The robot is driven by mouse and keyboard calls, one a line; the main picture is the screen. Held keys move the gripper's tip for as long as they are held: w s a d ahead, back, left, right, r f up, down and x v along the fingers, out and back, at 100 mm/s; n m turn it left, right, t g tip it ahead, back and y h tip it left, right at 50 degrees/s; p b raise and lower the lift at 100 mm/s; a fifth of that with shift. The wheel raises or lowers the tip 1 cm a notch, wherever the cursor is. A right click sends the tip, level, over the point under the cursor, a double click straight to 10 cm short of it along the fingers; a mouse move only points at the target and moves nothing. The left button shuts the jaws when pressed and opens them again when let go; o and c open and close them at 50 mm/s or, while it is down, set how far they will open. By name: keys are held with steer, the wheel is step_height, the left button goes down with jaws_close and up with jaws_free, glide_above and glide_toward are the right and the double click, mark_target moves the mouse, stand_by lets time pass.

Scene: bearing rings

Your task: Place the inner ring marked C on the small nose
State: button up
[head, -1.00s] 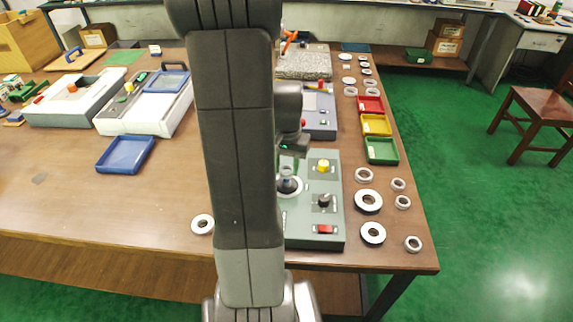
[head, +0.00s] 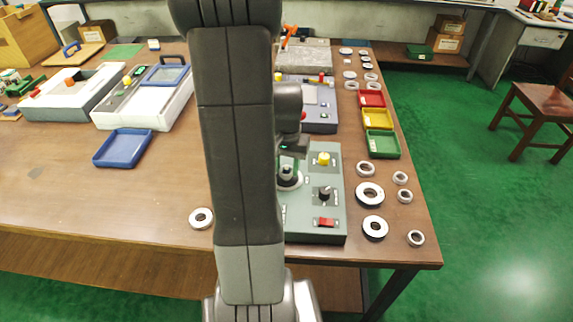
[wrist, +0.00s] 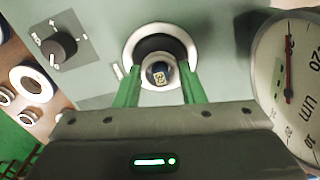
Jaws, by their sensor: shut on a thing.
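My gripper (wrist: 160,88) has green fingers and is shut on a small pale metal ring (wrist: 148,66), taken as the inner ring; no letter C is readable on it. A dark round tip with a small yellowish mark (wrist: 160,76) shows inside the ring. Below lies a larger white-rimmed round seat (wrist: 131,48) with a dark middle, on the grey-green device (head: 325,170). The small nose is not clearly distinguishable, and I cannot tell whether the ring rests on it. In the head view my arm partly hides the device, and my gripper (head: 287,168) is over its round seat.
A dial gauge (wrist: 290,80) stands close right of my gripper in the wrist view. The device has a yellow knob (head: 323,158), a black knob (head: 325,193) and a red switch (head: 326,222). Several loose rings lie to its right; one ring (head: 201,218) lies left.

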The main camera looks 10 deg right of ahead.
steer(key=shift+f+b, duration=0.45)
steer(key=shift+f, duration=0.25)
steer(key=o, duration=1.1)
steer(key=shift+o, duration=0.2)
steer(key=shift+r, duration=0.1)
step_height(320, 180, up, 14)
steer(key=shift+p, duration=0.35)
steer(key=shift+f, duration=0.2)
